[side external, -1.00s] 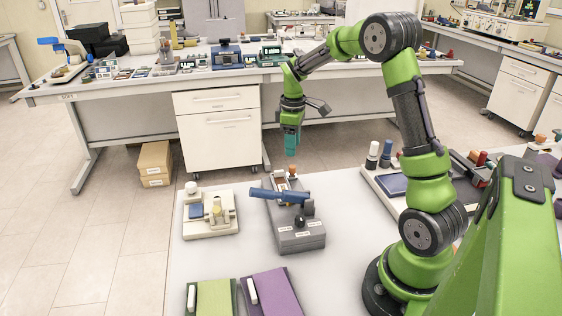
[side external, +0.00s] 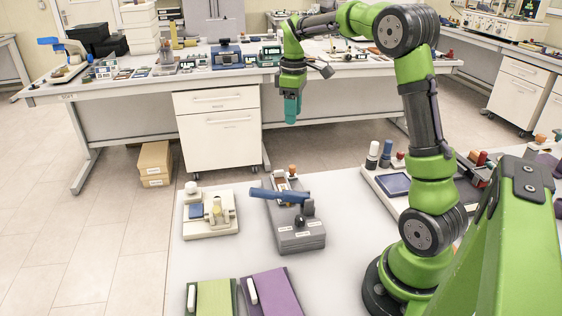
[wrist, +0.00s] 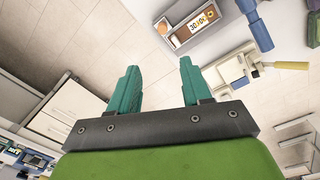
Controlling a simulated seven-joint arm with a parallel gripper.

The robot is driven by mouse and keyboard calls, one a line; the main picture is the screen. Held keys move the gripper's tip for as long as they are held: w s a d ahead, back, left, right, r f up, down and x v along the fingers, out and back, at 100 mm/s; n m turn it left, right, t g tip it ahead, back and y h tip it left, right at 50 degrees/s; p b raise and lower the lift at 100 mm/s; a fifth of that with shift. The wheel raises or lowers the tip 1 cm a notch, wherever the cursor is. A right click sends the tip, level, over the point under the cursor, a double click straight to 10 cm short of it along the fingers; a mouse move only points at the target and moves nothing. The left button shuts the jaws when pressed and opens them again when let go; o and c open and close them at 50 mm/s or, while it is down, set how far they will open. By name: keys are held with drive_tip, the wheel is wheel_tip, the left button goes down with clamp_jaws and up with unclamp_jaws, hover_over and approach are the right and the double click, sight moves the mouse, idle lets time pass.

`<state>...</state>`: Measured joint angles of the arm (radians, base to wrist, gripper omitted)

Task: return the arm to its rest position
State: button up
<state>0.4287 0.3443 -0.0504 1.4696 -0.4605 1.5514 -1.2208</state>
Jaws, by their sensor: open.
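My gripper (side external: 291,108) hangs from the raised green arm, pointing down, well above the far edge of the white work table (side external: 345,225). In the wrist view, the two teal fingers (wrist: 160,88) stand apart with nothing between them, so it is open and empty. Below it on the table is a grey testing device (side external: 298,235) with a blue handle (side external: 279,195); it also shows in the wrist view (wrist: 187,33). My gripper touches nothing.
A cream device (side external: 210,222) stands left of the grey one. A green box (side external: 222,298) and a purple box (side external: 275,292) lie at the front. A tray (side external: 385,200) with bottles and a dark-blue panel is at right. The air around my gripper is clear.

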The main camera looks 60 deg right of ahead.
drive_tip(key=s+a+r+m+t+y, duration=0.1)
drive_tip(key=s+a+m+t, duration=0.2)
drive_tip(key=s+a, duration=0.5)
drive_tip(key=s+a+r+m+t+y, duration=0.1)
drive_tip(key=s+a+m+t, duration=0.3)
drive_tip(key=a, duration=1.1)
drive_tip(key=s, duration=0.3)
drive_tip(key=shift+s+a+r, duration=0.2)
drive_tip(key=shift+s+a, duration=0.1)
drive_tip(key=shift+s, duration=0.1)
